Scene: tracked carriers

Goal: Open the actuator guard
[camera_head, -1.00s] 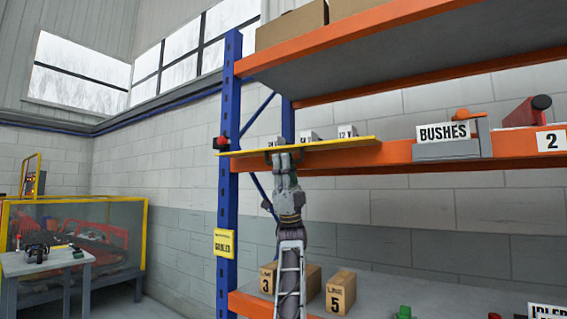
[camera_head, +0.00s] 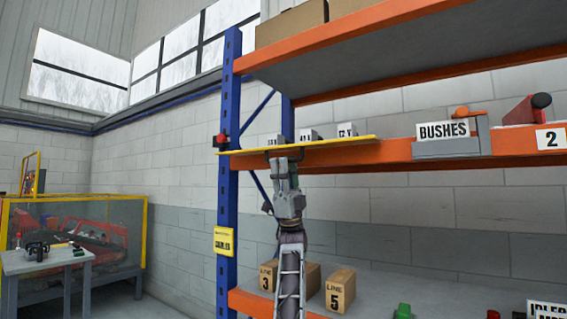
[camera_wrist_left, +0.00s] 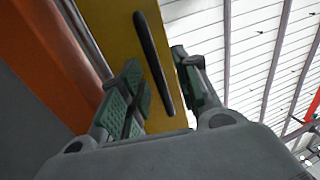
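The actuator guard appears to be the long yellow panel (camera_head: 330,144) along the front of the middle shelf. In the head view it is seen nearly edge-on, as a thin strip. Its yellow face fills the middle of the left wrist view (camera_wrist_left: 180,108), with a long dark bar handle (camera_wrist_left: 153,62) on it. My left gripper (camera_head: 284,163) points up just below the panel's left part, at the handle. In the left wrist view its green-padded fingers (camera_wrist_left: 165,92) stand apart on both sides of the handle, with gaps visible. My right gripper is out of view.
A blue rack post (camera_head: 228,180) with a yellow label stands left of my arm. An orange shelf beam (camera_head: 400,151) runs right, with a BUSHES bin (camera_head: 446,150). Several small labelled boxes stand behind the panel. Cartons (camera_head: 340,290) sit on the lower shelf.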

